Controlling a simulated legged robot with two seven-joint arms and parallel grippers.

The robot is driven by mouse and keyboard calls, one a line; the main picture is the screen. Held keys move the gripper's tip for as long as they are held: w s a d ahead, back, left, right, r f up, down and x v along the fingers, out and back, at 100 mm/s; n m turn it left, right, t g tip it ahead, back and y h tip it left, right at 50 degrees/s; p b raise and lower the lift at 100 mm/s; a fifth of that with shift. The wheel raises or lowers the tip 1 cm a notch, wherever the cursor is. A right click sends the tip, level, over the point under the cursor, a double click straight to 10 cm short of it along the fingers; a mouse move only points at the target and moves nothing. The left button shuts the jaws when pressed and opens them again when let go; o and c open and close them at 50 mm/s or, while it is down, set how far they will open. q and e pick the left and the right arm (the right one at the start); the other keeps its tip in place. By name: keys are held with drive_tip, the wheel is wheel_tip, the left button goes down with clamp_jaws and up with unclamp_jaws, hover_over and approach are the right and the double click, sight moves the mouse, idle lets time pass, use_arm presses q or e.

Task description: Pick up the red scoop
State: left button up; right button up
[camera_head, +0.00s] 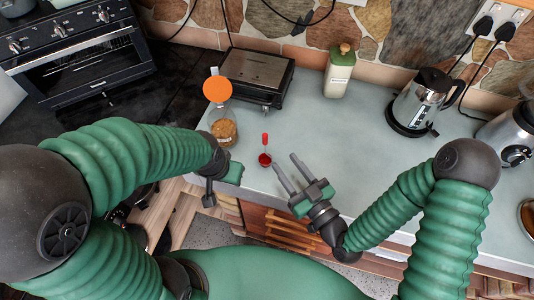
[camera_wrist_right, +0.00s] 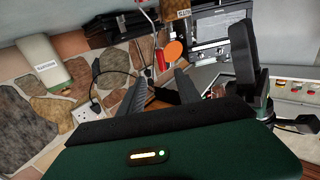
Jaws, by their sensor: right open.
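The red scoop (camera_head: 265,158) is on the grey countertop (camera_head: 340,140) near its front edge, its red handle pointing toward the back. My right gripper (camera_head: 285,163) is open and empty just right of the scoop, its two fingers apart and pointing toward the back left. In the right wrist view, a red part of the scoop (camera_wrist_right: 161,60) shows beyond the gap between the open fingers (camera_wrist_right: 157,78). My left gripper (camera_head: 220,183) is left of the scoop by the counter's front edge; its fingers are too unclear to tell open from shut.
A glass jar (camera_head: 223,130) with brown contents and an orange disc on top stands left of the scoop. A black-and-steel grill (camera_head: 257,72), a pale bottle (camera_head: 338,75) and a kettle (camera_head: 420,100) stand behind. Bare countertop lies between scoop and kettle.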

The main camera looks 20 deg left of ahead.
sight(266, 142)
drive_tip(key=b+x, duration=0.1)
drive_tip(key=x, duration=0.2)
drive_tip(key=b+x, duration=0.1)
drive_tip(key=x, duration=0.3)
drive_tip(key=b+x, duration=0.2)
drive_tip(key=x, duration=0.1)
drive_tip(key=shift+s+a+f, duration=0.1)
drive_tip(key=shift+a+f, duration=0.2)
drive_tip(key=shift+a, duration=0.05)
drive_tip(key=x, duration=0.2)
drive_tip(key=p+x, duration=0.1)
drive_tip(key=shift+w+d+f, duration=0.1)
drive_tip(key=shift+w, duration=0.35)
drive_tip(key=shift+s+a, duration=0.15)
drive_tip(key=shift+a, duration=0.2)
drive_tip(key=c, duration=0.6)
clamp_jaws()
use_arm(q)
drive_tip(key=x, duration=0.3)
drive_tip(key=s+x, duration=0.1)
drive_tip(key=x, duration=0.1)
drive_tip(key=shift+w+f, duration=0.1)
drive_tip(key=shift+f, duration=0.1)
use_arm(e)
drive_tip(key=shift+d, duration=0.15)
